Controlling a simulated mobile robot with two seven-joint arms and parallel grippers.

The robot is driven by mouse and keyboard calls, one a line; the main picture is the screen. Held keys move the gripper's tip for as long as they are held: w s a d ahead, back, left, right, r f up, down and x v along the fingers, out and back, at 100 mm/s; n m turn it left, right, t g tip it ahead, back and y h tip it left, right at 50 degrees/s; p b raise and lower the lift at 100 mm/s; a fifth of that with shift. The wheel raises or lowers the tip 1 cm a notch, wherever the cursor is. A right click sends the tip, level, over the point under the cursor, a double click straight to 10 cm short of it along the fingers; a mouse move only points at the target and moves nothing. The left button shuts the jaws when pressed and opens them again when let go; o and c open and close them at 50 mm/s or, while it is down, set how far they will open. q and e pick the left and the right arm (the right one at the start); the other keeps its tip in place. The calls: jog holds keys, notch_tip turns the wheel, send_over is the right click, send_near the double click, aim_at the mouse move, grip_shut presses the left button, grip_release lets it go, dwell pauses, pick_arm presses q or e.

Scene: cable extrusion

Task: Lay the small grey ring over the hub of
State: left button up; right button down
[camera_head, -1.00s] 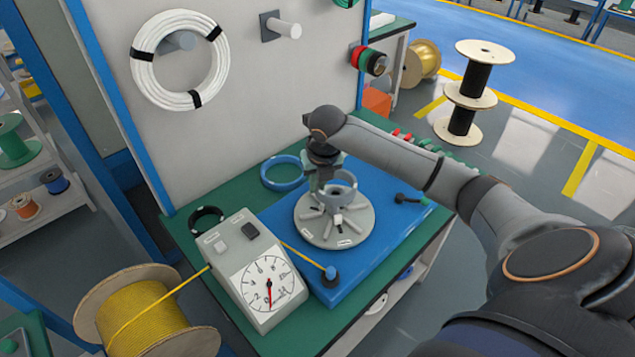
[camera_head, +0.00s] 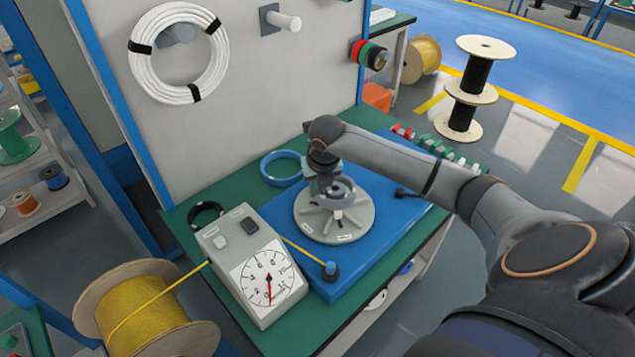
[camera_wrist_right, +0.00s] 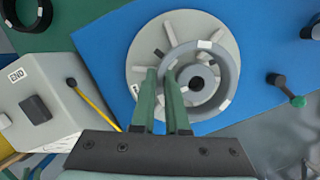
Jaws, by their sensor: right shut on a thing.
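The small grey ring (camera_head: 345,194) is over the middle of a round light-grey spoked plate (camera_head: 307,224). It also shows in the wrist view (camera_wrist_right: 231,75), with a white label on its rim. Seen from above, the ring surrounds the hub (camera_wrist_right: 185,75), which has a dark centre hole. My right gripper (camera_wrist_right: 162,80) is shut on the ring's left wall in the wrist view. In the head view the right gripper (camera_head: 325,185) comes down from above at the plate's back left. I cannot tell whether the ring rests on the plate. My left gripper is out of view.
The plate sits on a blue board (camera_head: 385,228) on a green bench. A larger blue ring (camera_head: 268,176) lies behind it, a black ring (camera_head: 193,221) at the left. A dial box (camera_head: 238,262) and yellow cable (camera_head: 305,254) stand close in front-left.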

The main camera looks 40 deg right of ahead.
jog(key=shift+f, duration=1.35)
jog(key=shift+f, duration=0.3)
jog(key=c, duration=0.8)
grip_release()
jog(key=shift+c, duration=0.2)
jog(key=shift+d, duration=0.1)
